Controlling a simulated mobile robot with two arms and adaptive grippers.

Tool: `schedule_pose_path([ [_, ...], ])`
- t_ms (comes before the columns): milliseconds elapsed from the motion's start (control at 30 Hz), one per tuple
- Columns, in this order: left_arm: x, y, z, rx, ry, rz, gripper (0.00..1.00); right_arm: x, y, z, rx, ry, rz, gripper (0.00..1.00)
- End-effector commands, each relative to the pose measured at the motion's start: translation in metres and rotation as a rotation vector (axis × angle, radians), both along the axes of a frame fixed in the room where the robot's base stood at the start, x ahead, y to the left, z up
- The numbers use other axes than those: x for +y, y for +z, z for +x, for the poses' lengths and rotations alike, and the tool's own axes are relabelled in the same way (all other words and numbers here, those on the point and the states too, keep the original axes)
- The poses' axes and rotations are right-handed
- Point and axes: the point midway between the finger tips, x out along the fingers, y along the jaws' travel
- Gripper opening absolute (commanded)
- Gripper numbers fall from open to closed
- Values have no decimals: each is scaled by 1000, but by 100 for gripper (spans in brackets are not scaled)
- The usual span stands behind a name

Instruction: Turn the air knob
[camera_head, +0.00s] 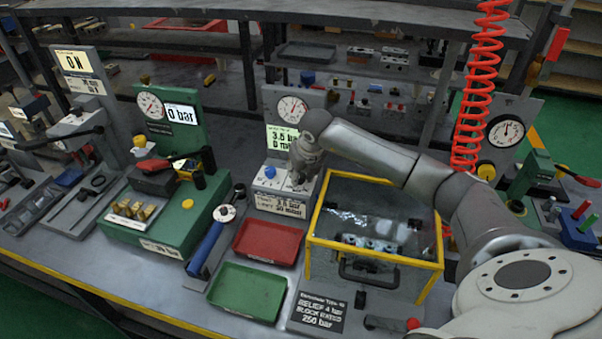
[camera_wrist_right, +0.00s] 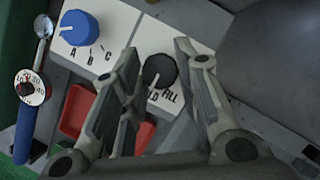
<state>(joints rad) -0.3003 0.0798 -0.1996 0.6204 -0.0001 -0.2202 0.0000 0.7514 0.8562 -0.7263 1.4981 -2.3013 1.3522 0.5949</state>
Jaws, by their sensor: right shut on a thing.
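A white-topped control box (camera_head: 262,187) stands mid-bench under a round gauge panel (camera_head: 293,108) with a lit green display. Its blue knob (camera_head: 270,172) also shows in the wrist view (camera_wrist_right: 78,27), with the letters A, B, C beside it. A black knob (camera_wrist_right: 159,71) marked with "FILL" and a partly covered word sits beside it; my gripper hides it in the head view. My right gripper (camera_head: 302,180) reaches down onto the box, shut on the black knob, its fingers on either side of it in the wrist view (camera_wrist_right: 158,62). My left gripper is not in view.
A yellow-edged clear case (camera_head: 375,225) stands just right of the box, under my right arm. Red (camera_head: 268,241) and green (camera_head: 247,290) trays lie in front. A green block fixture (camera_head: 165,218) is to the left. A red coiled hose (camera_head: 478,90) hangs behind my arm.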

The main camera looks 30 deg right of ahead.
Motion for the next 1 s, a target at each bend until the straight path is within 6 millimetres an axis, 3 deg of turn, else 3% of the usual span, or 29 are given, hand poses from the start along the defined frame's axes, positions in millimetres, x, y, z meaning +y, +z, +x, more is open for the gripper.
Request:
schedule_pose_path([
  [133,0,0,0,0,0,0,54,-1,2,1,-5,-1,0,6],
  [167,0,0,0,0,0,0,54,-1,2,1,-5,-1,0,31],
  [333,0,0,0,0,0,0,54,0,2,1,-3,0,0,51],
  [733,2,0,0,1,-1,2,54,0,7,-2,-2,1,-1,51],
  [1000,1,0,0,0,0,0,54,3,55,-21,-6,2,-2,51],
])
